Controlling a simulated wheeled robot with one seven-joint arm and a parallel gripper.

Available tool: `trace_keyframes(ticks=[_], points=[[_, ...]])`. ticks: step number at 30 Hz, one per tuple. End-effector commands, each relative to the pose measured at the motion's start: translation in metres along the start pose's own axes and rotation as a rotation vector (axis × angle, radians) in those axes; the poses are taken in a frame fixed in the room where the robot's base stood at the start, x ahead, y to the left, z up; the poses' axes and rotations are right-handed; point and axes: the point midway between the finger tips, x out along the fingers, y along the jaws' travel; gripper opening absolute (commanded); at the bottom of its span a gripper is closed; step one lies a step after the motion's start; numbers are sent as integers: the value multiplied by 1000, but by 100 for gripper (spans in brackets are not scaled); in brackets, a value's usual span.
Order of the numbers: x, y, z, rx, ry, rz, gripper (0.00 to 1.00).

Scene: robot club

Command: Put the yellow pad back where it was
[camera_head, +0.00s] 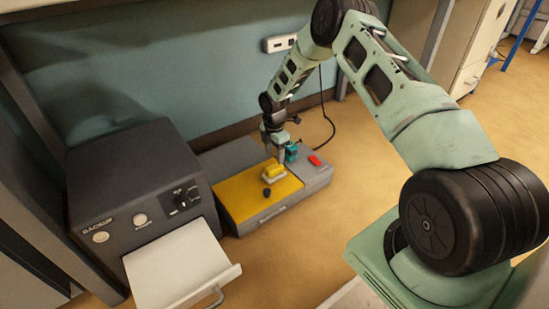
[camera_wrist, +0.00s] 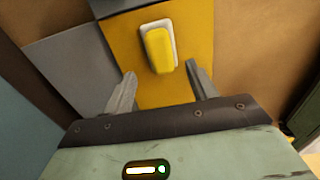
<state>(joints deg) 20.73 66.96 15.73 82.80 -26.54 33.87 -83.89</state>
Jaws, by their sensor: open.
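The yellow pad (camera_head: 273,170) is a small block with a pale white base or rim. It sits on the yellow top panel (camera_head: 235,197) of a low grey device on the floor. In the wrist view the pad (camera_wrist: 159,52) lies ahead of and between the lines of my two fingers. My gripper (camera_head: 275,155) is above the device, close over the pad. In the wrist view my gripper (camera_wrist: 161,75) is open with nothing between the fingers. I cannot tell whether a finger touches the pad.
A black knob (camera_head: 267,192), a teal part (camera_head: 291,152) and a red switch (camera_head: 314,160) are on the device. A dark box marked BACKUP (camera_head: 135,190) stands at left, with a pale drawer or flap (camera_head: 180,268) out.

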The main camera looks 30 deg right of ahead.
Motion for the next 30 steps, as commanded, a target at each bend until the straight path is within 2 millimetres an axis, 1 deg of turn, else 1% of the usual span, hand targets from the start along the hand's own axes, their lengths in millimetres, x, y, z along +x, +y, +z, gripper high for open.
trace_keyframes(ticks=[1,3,9,12,15,18,30], points=[[-20,0,0,0,0,1,58],[-37,0,0,1,0,1,58],[-76,0,1,1,-1,0,58],[-88,0,1,1,-1,-1,58],[-96,0,0,1,0,-1,58],[-99,0,0,0,0,-2,58],[-99,0,0,0,0,-1,58]])
